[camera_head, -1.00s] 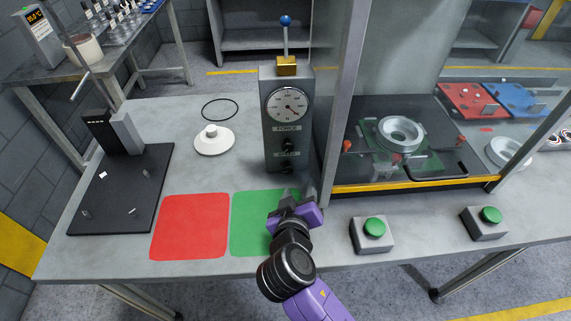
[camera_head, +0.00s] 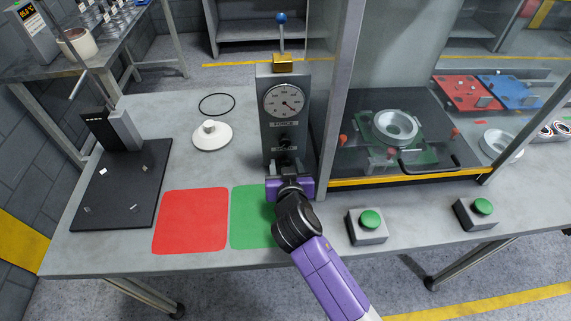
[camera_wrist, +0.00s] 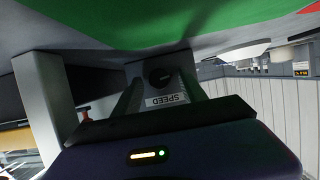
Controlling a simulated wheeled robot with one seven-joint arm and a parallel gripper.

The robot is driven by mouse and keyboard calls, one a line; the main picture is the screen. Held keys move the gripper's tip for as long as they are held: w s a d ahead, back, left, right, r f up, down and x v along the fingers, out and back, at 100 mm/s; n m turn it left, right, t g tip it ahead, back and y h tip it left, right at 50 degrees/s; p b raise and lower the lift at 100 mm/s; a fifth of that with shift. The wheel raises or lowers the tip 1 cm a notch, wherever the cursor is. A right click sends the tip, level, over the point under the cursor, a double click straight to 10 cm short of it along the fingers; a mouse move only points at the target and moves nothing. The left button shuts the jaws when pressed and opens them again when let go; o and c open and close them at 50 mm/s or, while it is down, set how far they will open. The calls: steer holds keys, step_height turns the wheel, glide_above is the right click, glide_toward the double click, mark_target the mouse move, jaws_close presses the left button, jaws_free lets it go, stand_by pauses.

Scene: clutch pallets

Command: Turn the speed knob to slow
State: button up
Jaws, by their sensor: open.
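The speed knob (camera_wrist: 160,76) is a small black round knob on the grey control box. In the wrist view its SPEED label (camera_wrist: 166,99) appears upside down, and the knob lies between my two fingers, a little ahead of them. My gripper (camera_head: 287,164) is open at the lower front of the control box (camera_head: 268,128), and it hides the speed knob in the head view. I cannot tell whether the fingers touch the knob. Above it on the box are the force knob (camera_head: 285,140) and a round dial (camera_head: 284,102).
A red square (camera_head: 190,222) and a green square (camera_head: 250,222) mark the table. Green buttons (camera_head: 370,220) (camera_head: 482,206) stand at the front right. A glass-walled press enclosure adjoins the box on the right. A white disc (camera_head: 212,136) lies to the left.

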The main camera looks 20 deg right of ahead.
steer(key=shift+c, duration=0.2)
jaws_close()
steer(key=shift+n+b, duration=0.3)
steer(key=shift+w+a+f+n+h+b, duration=0.1)
steer(key=shift+a+n+h+b, duration=0.05)
steer(key=shift+n+h+b, duration=0.35)
steer(key=shift+a+f+n+h+b, duration=0.1)
steer(key=shift+n+h+b, duration=0.3)
steer(key=shift+n, duration=0.2)
steer(key=shift+n+g+h+b, duration=0.3)
steer(key=shift+n+h+b, duration=0.45)
steer(key=shift+n, duration=0.45)
steer(key=shift+r, duration=0.1)
steer(key=shift+o, duration=0.2)
jaws_free()
